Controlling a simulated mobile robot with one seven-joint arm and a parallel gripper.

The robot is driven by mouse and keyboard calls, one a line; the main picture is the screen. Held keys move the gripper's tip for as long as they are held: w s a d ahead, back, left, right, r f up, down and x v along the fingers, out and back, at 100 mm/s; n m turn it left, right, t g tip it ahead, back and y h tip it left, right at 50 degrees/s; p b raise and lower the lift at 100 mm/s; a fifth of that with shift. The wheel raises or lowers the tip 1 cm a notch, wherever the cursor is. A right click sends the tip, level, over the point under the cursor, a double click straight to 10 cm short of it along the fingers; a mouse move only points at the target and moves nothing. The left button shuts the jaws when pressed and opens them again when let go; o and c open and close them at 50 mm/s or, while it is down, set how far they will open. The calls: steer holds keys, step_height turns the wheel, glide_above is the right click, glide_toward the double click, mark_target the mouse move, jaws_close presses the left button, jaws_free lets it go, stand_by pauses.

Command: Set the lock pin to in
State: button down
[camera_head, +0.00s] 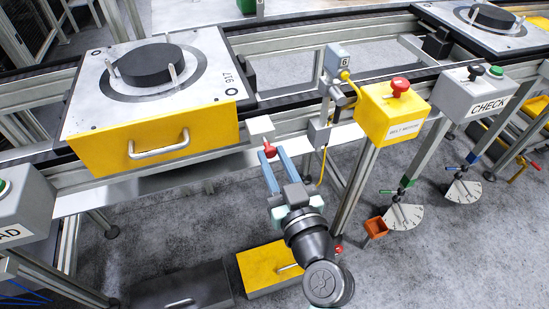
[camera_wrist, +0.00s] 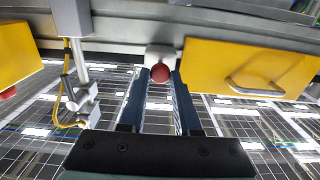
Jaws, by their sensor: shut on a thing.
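The lock pin has a red round knob (camera_head: 270,149) on a pale block (camera_head: 261,128) at the conveyor's front rail, just right of the pallet's yellow front. In the wrist view the red knob (camera_wrist: 160,73) sits between the fingertips, in front of the pale block (camera_wrist: 160,53). My gripper (camera_head: 273,157) reaches up to the knob from below in the head view, and its two blue fingers are shut on it. The gripper also shows in the wrist view (camera_wrist: 160,80). The pin's shaft is hidden behind the knob, so I cannot tell how far in it sits.
A pallet (camera_head: 105,95) marked 917 carries a black disc (camera_head: 150,64) and has a yellow handled front. A yellow box (camera_head: 393,112) with a red button stands to the right, near a grey sensor post (camera_head: 337,62). Drawers (camera_head: 268,270) lie low beneath the arm.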

steer(key=shift+b+x, duration=0.7)
steer(key=shift+x, duration=0.3)
steer(key=shift+s+r, duration=0.1)
steer(key=c, duration=0.6)
jaws_free()
steer(key=shift+c, duration=0.2)
steer(key=b+v, duration=0.1)
steer(key=v, duration=1.1)
steer(key=shift+s+d+b, duration=0.15)
steer(key=shift+s+b, duration=0.2)
steer(key=shift+b, duration=0.05)
